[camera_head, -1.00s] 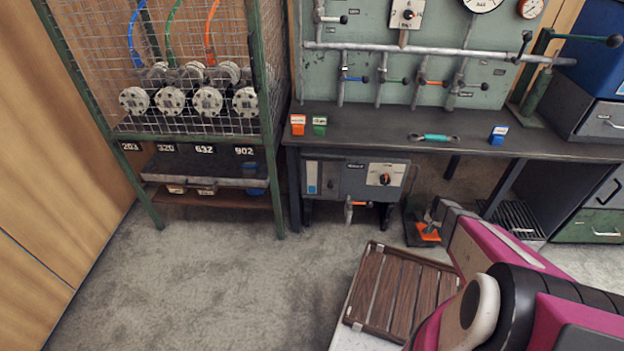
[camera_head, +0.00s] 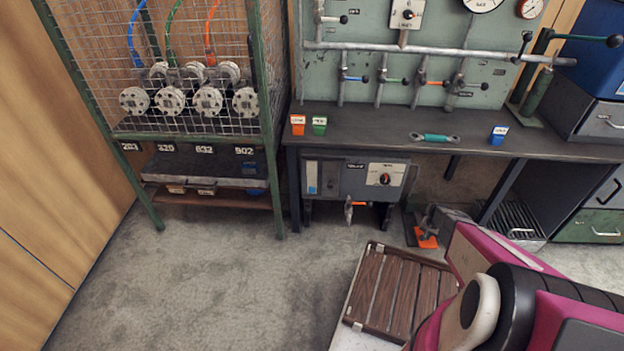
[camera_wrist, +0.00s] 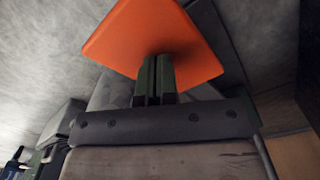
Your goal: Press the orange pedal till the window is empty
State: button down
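The orange pedal (camera_head: 427,241) is on the floor under the bench, partly hidden by my gripper (camera_head: 431,222) in the head view. In the wrist view the orange pedal (camera_wrist: 150,35) is a large flat plate. My gripper (camera_wrist: 154,75) has its two dark fingers together with nothing between them. The fingertips are at the near part of the plate; I cannot tell whether they touch it. The window (camera_head: 312,177) is a narrow pale, bluish strip on the left of the grey box under the bench. Its level is too small to read surely.
The grey box (camera_head: 350,180) has a dial and an orange-handled tap (camera_head: 355,204) below it. A wooden slatted platform (camera_head: 400,290) lies near my arm. A wire cage rack (camera_head: 200,120) stands left. The floor at left is clear.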

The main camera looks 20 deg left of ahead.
jog(key=shift+f, duration=1.85)
jog(key=shift+r, duration=5)
jog(key=shift+r, duration=0.1)
